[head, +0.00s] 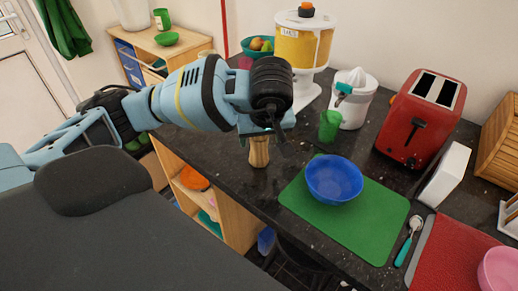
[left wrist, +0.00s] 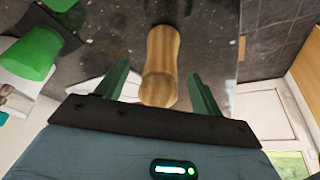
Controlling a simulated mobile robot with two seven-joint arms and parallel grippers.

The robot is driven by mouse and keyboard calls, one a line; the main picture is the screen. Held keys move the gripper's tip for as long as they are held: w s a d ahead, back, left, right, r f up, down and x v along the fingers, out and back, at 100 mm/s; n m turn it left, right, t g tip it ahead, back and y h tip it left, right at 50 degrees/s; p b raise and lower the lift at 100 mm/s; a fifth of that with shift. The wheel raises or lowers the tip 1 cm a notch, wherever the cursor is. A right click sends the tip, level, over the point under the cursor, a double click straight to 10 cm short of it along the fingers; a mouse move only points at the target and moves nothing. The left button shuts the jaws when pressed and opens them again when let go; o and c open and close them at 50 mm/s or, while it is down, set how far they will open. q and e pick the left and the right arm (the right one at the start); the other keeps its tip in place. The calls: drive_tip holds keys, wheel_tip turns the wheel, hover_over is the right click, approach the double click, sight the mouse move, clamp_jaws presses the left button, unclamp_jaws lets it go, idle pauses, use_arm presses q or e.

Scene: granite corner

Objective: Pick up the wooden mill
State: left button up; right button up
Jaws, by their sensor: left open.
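The wooden mill (head: 259,153) stands upright on the dark granite counter near its front edge, left of the green mat. Its upper part is hidden in the head view by my left gripper (head: 262,132), which is right above it. In the left wrist view the mill (left wrist: 162,55) lies between the two green fingers of my left gripper (left wrist: 159,74). The fingers are apart, one on each side of the mill, with gaps visible. My right gripper does not show.
A blue bowl (head: 334,181) sits on the green mat (head: 365,226) to the right of the mill. A green cup (head: 330,125), a white juicer (head: 352,100) and a yellow drink dispenser (head: 303,45) stand behind. A red toaster (head: 420,118) is farther right.

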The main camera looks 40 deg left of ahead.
use_arm(q)
drive_tip(key=shift+x, duration=1.85)
drive_tip(key=c, duration=1.2)
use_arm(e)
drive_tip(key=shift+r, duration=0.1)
use_arm(q)
drive_tip(key=shift+o, duration=0.2)
drive_tip(key=shift+r, duration=0.15)
